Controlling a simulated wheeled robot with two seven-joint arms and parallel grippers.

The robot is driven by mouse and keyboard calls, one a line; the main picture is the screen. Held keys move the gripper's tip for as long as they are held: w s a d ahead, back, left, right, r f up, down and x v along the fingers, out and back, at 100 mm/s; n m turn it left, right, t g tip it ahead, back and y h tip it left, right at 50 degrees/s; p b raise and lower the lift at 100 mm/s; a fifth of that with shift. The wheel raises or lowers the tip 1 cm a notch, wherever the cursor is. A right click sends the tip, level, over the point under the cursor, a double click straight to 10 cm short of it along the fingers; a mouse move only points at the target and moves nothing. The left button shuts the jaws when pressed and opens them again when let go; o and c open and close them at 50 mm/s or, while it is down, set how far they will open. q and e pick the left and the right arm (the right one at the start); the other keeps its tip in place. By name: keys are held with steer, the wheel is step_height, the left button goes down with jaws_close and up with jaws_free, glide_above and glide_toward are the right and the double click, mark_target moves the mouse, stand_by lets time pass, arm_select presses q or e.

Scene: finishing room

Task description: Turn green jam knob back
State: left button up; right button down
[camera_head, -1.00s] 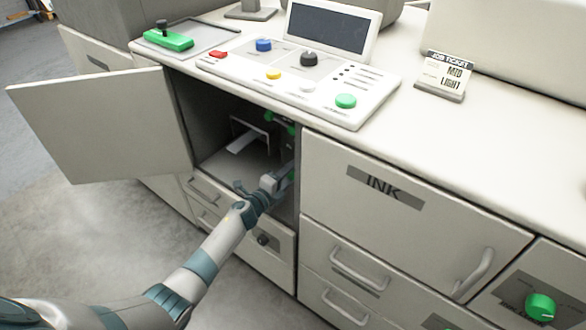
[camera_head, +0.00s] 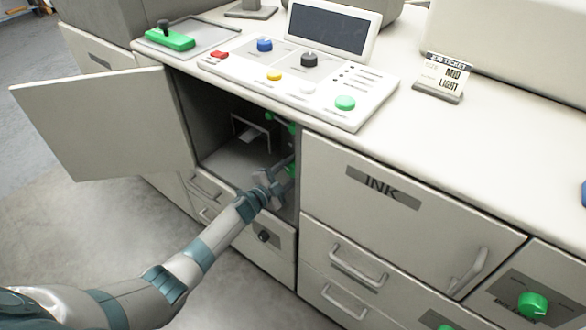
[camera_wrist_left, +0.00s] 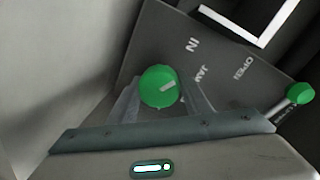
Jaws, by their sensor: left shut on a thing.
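The green jam knob (camera_wrist_left: 159,87) is round with a pale pointer mark and sits on a dark panel inside the open compartment. In the left wrist view it lies between the two fingers of my left gripper (camera_wrist_left: 160,100), which is shut on it. In the head view my left gripper (camera_head: 284,173) reaches into the compartment at its right side, and a bit of green (camera_head: 291,169) shows beside the fingers. Lettering on the panel near the knob includes "JAM", "IN" and "OPEN". My right gripper is in neither view.
A green-ended lever (camera_wrist_left: 299,94) stands right of the knob. The compartment door (camera_head: 105,122) is swung open to the left. A white frame (camera_head: 251,130) is deeper inside. The control panel (camera_head: 325,98) is above.

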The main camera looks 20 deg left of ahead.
arm_select(q)
steer(key=shift+s+f, duration=0.1)
steer(key=shift+f, duration=0.15)
steer(key=o, duration=1)
steer(key=shift+r, duration=0.1)
steer(key=shift+s+a, duration=0.1)
steer(key=v, duration=1.7)
steer(key=shift+s, duration=0.1)
